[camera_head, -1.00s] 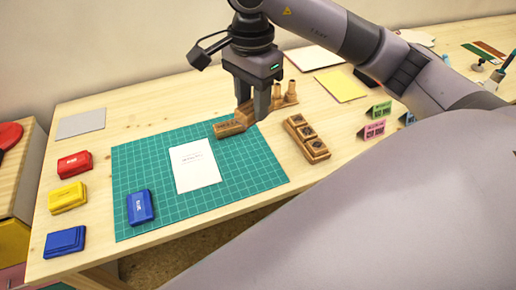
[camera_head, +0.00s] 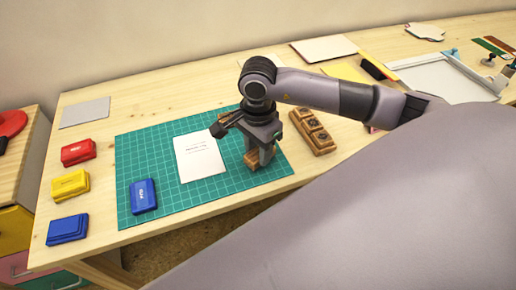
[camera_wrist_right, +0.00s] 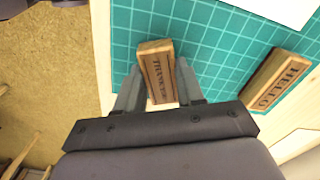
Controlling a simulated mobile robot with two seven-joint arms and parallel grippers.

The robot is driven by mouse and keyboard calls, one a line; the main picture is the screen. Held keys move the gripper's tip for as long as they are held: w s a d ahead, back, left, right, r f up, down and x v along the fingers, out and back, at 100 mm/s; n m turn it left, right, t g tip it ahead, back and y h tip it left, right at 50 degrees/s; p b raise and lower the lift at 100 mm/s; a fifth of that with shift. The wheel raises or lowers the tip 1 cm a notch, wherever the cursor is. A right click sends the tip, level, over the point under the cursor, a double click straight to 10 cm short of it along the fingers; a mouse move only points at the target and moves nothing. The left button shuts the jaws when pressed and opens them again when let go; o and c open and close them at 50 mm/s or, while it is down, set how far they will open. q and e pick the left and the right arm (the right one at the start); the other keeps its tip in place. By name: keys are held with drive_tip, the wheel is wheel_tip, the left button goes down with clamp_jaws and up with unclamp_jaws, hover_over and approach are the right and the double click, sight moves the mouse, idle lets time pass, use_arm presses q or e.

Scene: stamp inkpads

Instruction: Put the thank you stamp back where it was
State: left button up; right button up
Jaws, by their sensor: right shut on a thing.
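The thank you stamp (camera_wrist_right: 160,68) is a wooden block with dark lettering, held between the fingers of my right gripper (camera_wrist_right: 158,80) in the wrist view. In the head view, my right gripper (camera_head: 260,158) points down over the right part of the green mat (camera_head: 225,195), and the wooden stamp (camera_head: 251,160) shows at its fingertips. Whether it touches the mat is unclear. My left gripper is not in view.
A wooden holder with dark squares (camera_head: 313,131) stands right of the mat. A white card (camera_head: 199,157) and a blue inkpad (camera_head: 144,196) lie on the mat. Red (camera_head: 78,151), yellow (camera_head: 70,185) and blue (camera_head: 67,229) pads line the left. My arm hides part of the table's back.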

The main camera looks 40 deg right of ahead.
drive_tip(key=shift+f, duration=0.1)
drive_tip(key=shift+f, duration=0.2)
drive_tip(key=o, duration=0.9)
drive_tip(key=shift+r, duration=0.1)
drive_tip(key=shift+r, duration=0.55)
wheel_tip(320, 180, up, 11)
drive_tip(key=shift+r, duration=0.1)
